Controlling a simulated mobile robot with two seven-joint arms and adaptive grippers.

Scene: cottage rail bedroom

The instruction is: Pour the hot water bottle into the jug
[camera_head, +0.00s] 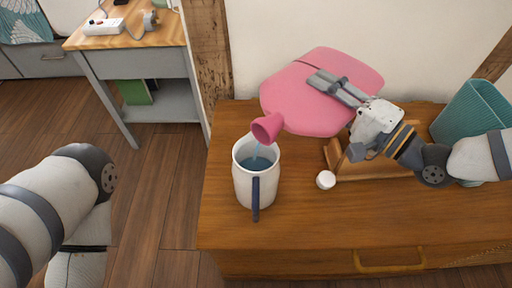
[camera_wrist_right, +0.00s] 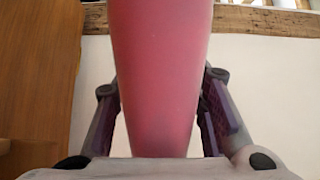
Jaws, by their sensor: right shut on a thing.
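A pink hot water bottle (camera_head: 318,90) is held tilted over the wooden chest top, its neck pointing down and left. Its open mouth is just above the white jug (camera_head: 256,182), and a thin stream of water runs from it into the jug. Bluish water shows inside the jug, which stands upright with its dark blue handle toward me. My right gripper (camera_head: 338,88) is shut on the bottle's body; in the right wrist view the bottle (camera_wrist_right: 160,75) fills the space between the fingers. My left arm shows at the left, but its gripper is out of view.
A small white cap (camera_head: 326,180) lies on the chest top (camera_head: 300,230) right of the jug. A wooden stand (camera_head: 375,165) and a ribbed teal basket (camera_head: 473,110) are farther right. A side table (camera_head: 138,45) with a power strip stands at the back left.

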